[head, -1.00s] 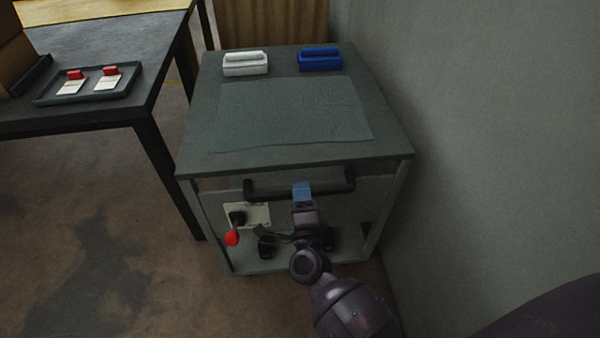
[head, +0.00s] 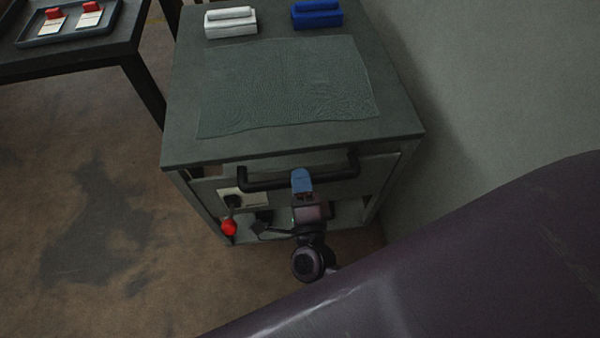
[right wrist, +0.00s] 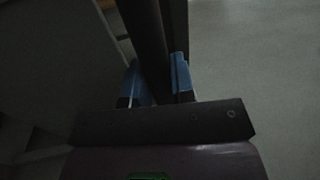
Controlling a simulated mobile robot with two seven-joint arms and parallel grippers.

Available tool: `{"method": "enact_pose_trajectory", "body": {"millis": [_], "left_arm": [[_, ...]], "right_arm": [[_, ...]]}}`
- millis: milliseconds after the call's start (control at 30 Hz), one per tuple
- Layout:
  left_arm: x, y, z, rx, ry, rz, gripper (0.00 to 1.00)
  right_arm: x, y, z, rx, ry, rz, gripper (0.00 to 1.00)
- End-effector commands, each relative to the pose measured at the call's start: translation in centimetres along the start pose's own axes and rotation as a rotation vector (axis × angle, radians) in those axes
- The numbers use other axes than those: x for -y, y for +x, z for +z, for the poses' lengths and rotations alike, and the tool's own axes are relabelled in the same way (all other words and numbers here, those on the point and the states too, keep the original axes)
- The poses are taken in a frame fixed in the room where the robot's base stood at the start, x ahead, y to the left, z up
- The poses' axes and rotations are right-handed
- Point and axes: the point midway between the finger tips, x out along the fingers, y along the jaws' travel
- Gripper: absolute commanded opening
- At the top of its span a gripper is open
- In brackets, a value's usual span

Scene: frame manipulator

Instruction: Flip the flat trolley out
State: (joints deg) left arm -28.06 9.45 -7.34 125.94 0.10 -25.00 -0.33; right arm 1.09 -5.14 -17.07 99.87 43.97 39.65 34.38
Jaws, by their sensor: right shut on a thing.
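The flat trolley is a low grey cabinet-like box with a flat top (head: 180,140) and a dark bar handle (head: 262,181) across its front. My right gripper (head: 302,181) has its blue fingers at the middle of that handle. In the right wrist view the dark bar (right wrist: 146,35) runs between the two blue fingers (right wrist: 158,82), which are shut on it. A red knob (head: 229,228) on a dark lever sits at the left of the front, beside a pale plate (head: 236,197). My left gripper is not in view.
A green mat (head: 290,85), a white block (head: 230,22) and a blue block (head: 317,14) lie on the top. A dark table with a tray (head: 60,36) stands at the left. A grey wall (head: 480,80) is close on the right. Floor at the left front is open.

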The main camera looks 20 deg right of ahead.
Motion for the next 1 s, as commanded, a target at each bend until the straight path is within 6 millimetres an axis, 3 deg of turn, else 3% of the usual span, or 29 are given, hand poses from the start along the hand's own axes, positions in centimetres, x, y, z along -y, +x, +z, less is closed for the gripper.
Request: {"method": "enact_pose_trajectory", "body": {"millis": [267, 300, 467, 767, 1000], "left_arm": [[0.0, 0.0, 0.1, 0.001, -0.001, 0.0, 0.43], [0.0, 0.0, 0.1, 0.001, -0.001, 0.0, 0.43], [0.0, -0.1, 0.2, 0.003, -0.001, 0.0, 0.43], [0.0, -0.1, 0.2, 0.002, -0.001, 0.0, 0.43], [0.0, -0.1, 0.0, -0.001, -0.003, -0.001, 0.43]], "right_arm": [[-0.3, -0.5, 0.1, 0.002, -0.001, 0.008, 0.0], [-0.3, -0.5, 0.1, 0.002, -0.001, 0.008, 0.26], [-0.2, -0.4, 0.1, 0.001, -0.001, 0.007, 0.48], [-0.2, -0.5, 0.0, 0.001, -0.001, 0.004, 0.48], [-0.2, -3.2, 0.0, 0.001, -0.002, 0.007, 0.48]]}}
